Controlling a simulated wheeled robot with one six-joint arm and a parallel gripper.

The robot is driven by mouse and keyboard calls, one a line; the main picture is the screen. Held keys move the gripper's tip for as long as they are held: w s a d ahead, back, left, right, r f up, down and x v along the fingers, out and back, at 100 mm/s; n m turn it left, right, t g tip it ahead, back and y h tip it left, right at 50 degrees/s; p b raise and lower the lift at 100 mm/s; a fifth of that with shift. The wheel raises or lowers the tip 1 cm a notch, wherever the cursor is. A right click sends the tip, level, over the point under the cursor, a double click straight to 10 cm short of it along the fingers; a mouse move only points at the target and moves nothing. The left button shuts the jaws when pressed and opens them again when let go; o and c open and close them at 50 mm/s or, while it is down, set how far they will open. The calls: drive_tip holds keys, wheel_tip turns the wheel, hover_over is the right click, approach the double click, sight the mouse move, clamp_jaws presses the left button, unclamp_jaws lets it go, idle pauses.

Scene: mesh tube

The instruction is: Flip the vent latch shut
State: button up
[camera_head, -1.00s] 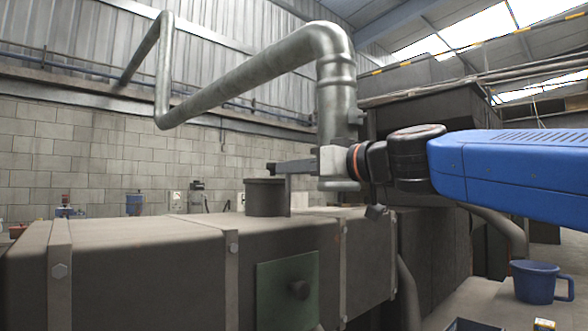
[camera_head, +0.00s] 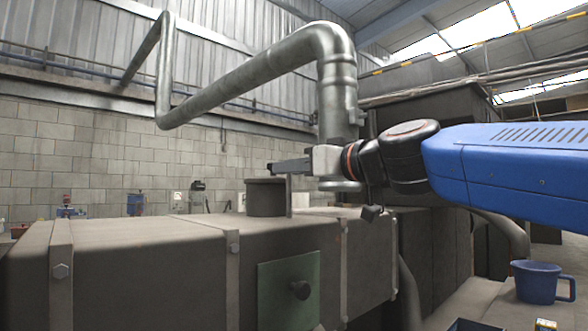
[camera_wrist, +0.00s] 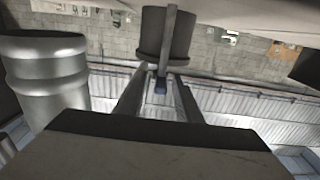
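A dark round vent (camera_head: 265,198) stands on top of the long brown duct. An upright flat bar (camera_head: 289,197), which looks like the latch, stands at its right side. My gripper (camera_head: 275,168) reaches in from the right, level and just above the vent, by the bar's top. In the wrist view the vent (camera_wrist: 152,35) and bar (camera_wrist: 168,50) hang from the top edge. The bar's dark bluish end (camera_wrist: 161,86) shows between the two spread fingers of my gripper (camera_wrist: 161,80). I cannot tell whether a finger touches it.
A thick metal pipe (camera_head: 337,95) comes down right behind my wrist. The duct (camera_head: 130,255) has raised strap bands and a green plate (camera_head: 288,290) with a knob. A blue mug (camera_head: 535,282) stands at the lower right, away from the arm.

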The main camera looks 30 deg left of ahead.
drive_tip(key=v, duration=1.7)
drive_tip(key=shift+d, duration=0.2)
drive_tip(key=shift+s, duration=0.1)
